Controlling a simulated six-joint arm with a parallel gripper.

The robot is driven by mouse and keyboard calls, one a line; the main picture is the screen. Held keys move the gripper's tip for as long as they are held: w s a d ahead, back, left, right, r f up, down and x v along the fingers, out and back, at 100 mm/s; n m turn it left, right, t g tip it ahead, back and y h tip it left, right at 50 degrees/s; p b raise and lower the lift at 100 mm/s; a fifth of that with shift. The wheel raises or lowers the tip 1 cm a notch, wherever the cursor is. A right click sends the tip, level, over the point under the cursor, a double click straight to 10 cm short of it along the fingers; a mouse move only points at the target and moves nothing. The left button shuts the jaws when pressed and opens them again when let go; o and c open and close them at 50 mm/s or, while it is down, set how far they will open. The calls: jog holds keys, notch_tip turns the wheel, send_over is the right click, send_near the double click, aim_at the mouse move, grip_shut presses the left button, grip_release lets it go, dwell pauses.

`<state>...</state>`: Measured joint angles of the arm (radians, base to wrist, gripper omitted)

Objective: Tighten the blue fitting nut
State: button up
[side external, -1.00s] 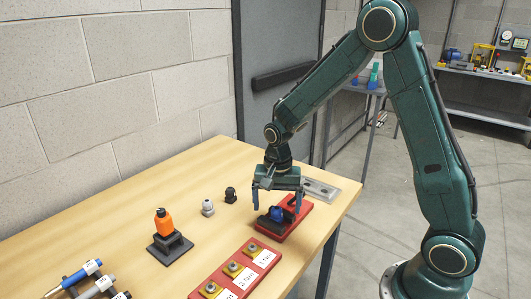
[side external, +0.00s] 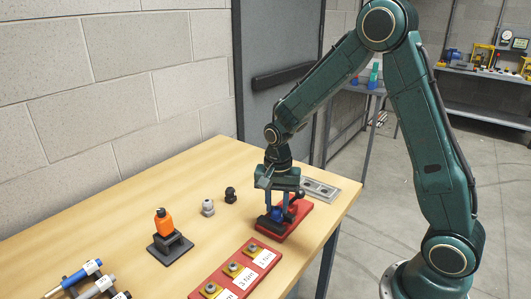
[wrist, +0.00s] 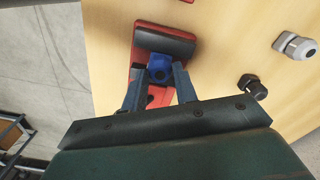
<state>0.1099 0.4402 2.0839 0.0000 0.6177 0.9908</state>
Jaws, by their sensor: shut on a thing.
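The blue fitting nut (side external: 277,214) sits on a fixture with a red base (side external: 290,232) near the table's right edge. In the wrist view the blue nut (wrist: 160,68) lies between my two fingertips, in front of a black cylindrical part of the fixture (wrist: 165,42). My gripper (side external: 279,212) points down over the fixture and is shut on the nut, one finger on each side. It also shows in the wrist view (wrist: 159,80). The fingers partly hide the nut in the side view.
A grey fitting (side external: 208,207) and a black fitting (side external: 231,195) stand left of the fixture. An orange-topped item on a black stand (side external: 163,224) is farther left. A red board with labelled pads (side external: 240,272), several screwdriver-like tools (side external: 92,267) and a grey plate (side external: 320,189) are also on the table.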

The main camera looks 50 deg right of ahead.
aim_at(277, 208)
jog(key=m, duration=0.5)
jog(key=shift+m, duration=0.4)
jog(key=m, duration=0.5)
jog(key=o, duration=1.6)
jog(key=shift+r, duration=0.1)
jog(key=shift+r, duration=3.4)
jog(key=n, duration=0.6)
jog(key=shift+r, duration=0.35)
jog(key=n, duration=0.5)
jog(key=shift+r, duration=0.35)
